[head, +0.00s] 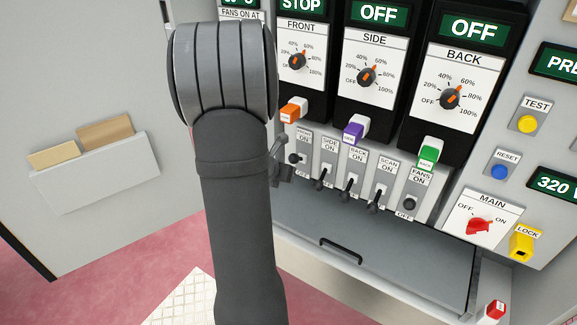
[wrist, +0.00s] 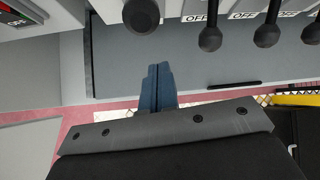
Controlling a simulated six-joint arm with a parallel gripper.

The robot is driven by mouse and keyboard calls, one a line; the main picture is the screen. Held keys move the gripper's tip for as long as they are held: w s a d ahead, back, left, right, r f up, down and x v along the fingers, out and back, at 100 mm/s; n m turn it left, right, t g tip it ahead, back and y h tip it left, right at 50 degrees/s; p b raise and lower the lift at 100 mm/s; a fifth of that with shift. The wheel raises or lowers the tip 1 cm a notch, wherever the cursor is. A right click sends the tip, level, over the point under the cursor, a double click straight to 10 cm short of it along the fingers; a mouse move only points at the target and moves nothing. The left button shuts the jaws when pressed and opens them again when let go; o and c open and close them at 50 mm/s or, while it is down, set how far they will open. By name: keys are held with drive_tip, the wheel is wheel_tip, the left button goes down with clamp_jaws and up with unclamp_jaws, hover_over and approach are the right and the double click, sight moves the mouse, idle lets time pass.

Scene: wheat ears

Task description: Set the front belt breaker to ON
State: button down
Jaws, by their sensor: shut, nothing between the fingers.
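The front breaker, labelled FRONT ON, is the leftmost switch of the row in the head view; its black knob (head: 295,158) sits higher than the knobs of the side, back and scan breakers. In the wrist view its round knob (wrist: 141,15) faces the camera, larger than the others, and hides the plate's lower part. My gripper (wrist: 158,66) is shut and empty, its blue-grey fingertips just below that knob and apart from it in the picture. In the head view my arm hides most of the gripper; only a dark part shows left of the row.
The side (head: 318,185), back (head: 346,195) and scan (head: 374,207) levers hang down beside it; the fans knob (head: 409,203) sits higher. Coloured tags, including an orange one (head: 294,110), stick out above. A grey shelf (head: 390,255) with a black handle lies below.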

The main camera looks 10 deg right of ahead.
drive_tip(key=s+a+r, duration=0.2)
drive_tip(key=a+r, duration=0.1)
drive_tip(key=r, duration=0.5)
drive_tip(key=shift+s+a+r, duration=0.25)
drive_tip(key=shift+s+r, duration=0.1)
drive_tip(key=shift+r, duration=0.05)
drive_tip(key=shift+f, duration=0.15)
drive_tip(key=w+d+f+t+h, duration=0.2)
drive_tip(key=f, duration=0.5)
drive_tip(key=w+d+f+t+h, duration=0.2)
drive_tip(key=w+d+f, duration=0.1)
drive_tip(key=f, duration=0.4)
drive_tip(key=shift+w+f+t+h, duration=0.15)
drive_tip(key=shift+f+t+h, duration=0.15)
drive_tip(key=shift+h, duration=0.1)
idle(0.4)
drive_tip(key=shift+r, duration=0.15)
idle(0.4)
